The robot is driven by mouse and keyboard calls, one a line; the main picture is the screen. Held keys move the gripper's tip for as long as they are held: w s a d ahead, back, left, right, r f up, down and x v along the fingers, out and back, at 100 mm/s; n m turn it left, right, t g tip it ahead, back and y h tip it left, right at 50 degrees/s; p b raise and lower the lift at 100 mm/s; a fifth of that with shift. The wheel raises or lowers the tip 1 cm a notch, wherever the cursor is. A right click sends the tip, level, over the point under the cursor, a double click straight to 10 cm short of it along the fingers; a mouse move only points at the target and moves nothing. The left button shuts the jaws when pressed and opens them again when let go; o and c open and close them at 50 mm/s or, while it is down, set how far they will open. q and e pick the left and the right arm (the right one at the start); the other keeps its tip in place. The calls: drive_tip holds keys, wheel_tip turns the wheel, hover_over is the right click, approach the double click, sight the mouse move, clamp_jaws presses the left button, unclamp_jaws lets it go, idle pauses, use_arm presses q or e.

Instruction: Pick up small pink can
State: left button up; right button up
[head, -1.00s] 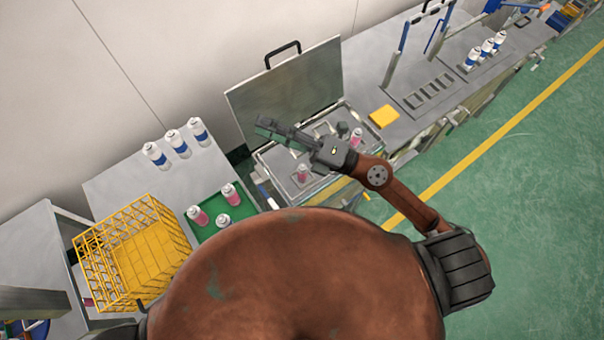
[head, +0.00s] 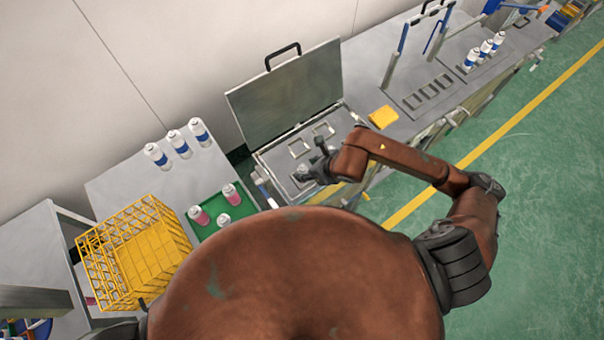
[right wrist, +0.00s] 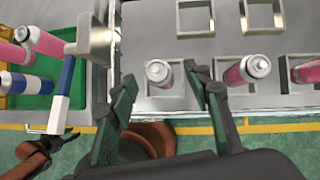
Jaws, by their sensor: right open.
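Several small pink cans with pale tops stand in the square holders of the open metal case. In the right wrist view, one small can (right wrist: 158,73) sits in its holder between the fingers of my right gripper (right wrist: 162,84), seen nearly from above. The fingers are open on both sides of it, and I cannot tell whether they touch it. Another pink can (right wrist: 250,70) stands in the holder to its right, and a third (right wrist: 306,72) is at the right edge. In the head view my right gripper (head: 312,172) is over the case, its arm hiding part of it.
The case lid (head: 290,90) stands open behind. To the left, a green tray (head: 236,213) holds pink cans beside a yellow wire basket (head: 140,255). White-and-blue cans (head: 178,143) stand behind. A yellow block (head: 382,117) lies right of the case. A dark brown claw-like part shows lower left in the wrist view.

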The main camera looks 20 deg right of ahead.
drive_tip(key=shift+p+x, duration=0.35)
drive_tip(key=shift+x, duration=1.6)
drive_tip(key=shift+s, duration=0.1)
drive_tip(key=shift+c, duration=0.4)
clamp_jaws()
